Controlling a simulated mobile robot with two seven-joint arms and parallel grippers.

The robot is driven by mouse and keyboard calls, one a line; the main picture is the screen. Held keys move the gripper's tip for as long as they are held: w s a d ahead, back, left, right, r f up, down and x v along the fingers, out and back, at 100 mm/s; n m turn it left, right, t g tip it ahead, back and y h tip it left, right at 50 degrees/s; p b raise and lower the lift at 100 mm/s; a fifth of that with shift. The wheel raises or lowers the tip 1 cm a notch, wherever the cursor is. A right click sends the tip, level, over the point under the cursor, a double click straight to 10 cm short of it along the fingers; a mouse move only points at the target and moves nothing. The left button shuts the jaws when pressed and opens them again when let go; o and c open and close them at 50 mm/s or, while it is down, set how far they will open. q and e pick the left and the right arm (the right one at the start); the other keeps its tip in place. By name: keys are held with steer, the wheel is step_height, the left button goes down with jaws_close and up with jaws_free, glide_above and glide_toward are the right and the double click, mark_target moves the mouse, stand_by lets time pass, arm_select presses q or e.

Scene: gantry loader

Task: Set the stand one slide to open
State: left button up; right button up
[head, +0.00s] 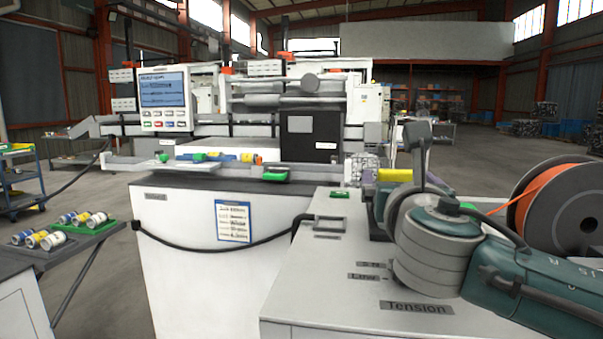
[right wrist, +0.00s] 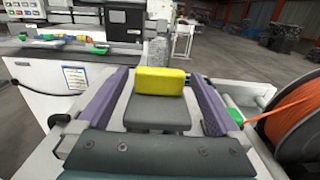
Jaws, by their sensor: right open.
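My right gripper (right wrist: 160,76) is open in the right wrist view, with a purple finger on each side. A yellow block (right wrist: 162,81) stands between the fingertips, with a gap on either side. Below it is a dark grey piece (right wrist: 157,114). In the head view the yellow block (head: 394,174) is partly hidden behind my right arm. I cannot tell whether it is the stand one slide, as no label for stand one is readable. My left gripper is not in view.
A white cabinet top (head: 360,305) marked "Tension" lies below my right arm. An orange cable reel (head: 580,210) stands close at the right. The machine with a screen (head: 163,90) is behind. A side table (head: 75,243) with small cylinders is at the left.

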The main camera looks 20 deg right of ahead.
steer(key=shift+x, duration=0.8)
steer(key=shift+c, duration=0.2)
jaws_close()
steer(key=shift+f, duration=0.1)
